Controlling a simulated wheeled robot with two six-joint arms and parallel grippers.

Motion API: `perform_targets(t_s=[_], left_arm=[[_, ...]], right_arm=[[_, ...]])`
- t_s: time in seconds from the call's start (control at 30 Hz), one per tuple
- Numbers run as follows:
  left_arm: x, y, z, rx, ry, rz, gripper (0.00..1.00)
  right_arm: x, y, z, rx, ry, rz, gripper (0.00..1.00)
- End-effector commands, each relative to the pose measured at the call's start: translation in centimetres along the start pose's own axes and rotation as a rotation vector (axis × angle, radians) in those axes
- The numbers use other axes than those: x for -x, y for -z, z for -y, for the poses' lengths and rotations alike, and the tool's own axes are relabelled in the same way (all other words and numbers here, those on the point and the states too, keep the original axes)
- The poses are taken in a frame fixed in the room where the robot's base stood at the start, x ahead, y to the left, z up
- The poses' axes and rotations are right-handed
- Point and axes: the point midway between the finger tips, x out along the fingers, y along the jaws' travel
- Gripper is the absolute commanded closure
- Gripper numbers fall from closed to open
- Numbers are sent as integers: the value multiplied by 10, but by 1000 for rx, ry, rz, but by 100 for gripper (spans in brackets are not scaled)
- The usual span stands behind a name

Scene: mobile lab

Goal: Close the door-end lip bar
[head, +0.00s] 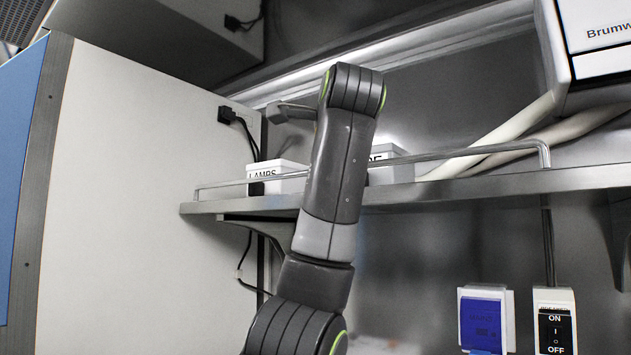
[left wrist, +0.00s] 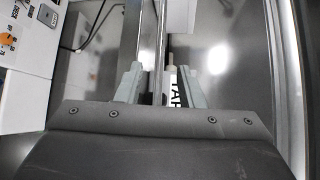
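The lip bar (head: 455,154) is a thin metal rail along the front of the metal shelf. Its left end (head: 215,184) comes down near the white panel, and my arm hides part of its middle. My left gripper (head: 272,110) is above the shelf's left part, partly hidden behind my own wrist, and appears clear above the rail. In the left wrist view, the fingers (left wrist: 162,68) are apart, with a narrow metal strip (left wrist: 160,35) seen between them. I cannot tell how far away that strip is. My right gripper is in neither view.
A white box marked LAMPS (head: 285,180) and another white box (head: 392,172) stand on the shelf (head: 470,187). Pale tubes (head: 510,128) slope down behind the rail. A white panel (head: 140,190) with black cables bounds the left. A switch box (head: 555,322) is below right.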

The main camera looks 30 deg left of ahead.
Motion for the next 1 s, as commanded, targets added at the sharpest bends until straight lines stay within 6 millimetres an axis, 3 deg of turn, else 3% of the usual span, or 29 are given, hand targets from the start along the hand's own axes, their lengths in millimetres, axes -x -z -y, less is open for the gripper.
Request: perform_targets(t_s=[0.03, 0.2, 0.4, 1.0], left_arm=[[14, 1, -4, 1, 4, -2, 66], [51, 1, -3, 0, 3, -2, 66], [77, 0, -1, 0, 1, 0, 66], [84, 0, 0, -1, -1, 1, 66]], right_arm=[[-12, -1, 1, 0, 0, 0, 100], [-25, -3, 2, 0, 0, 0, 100], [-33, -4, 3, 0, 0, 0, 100], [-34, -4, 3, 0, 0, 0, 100]])
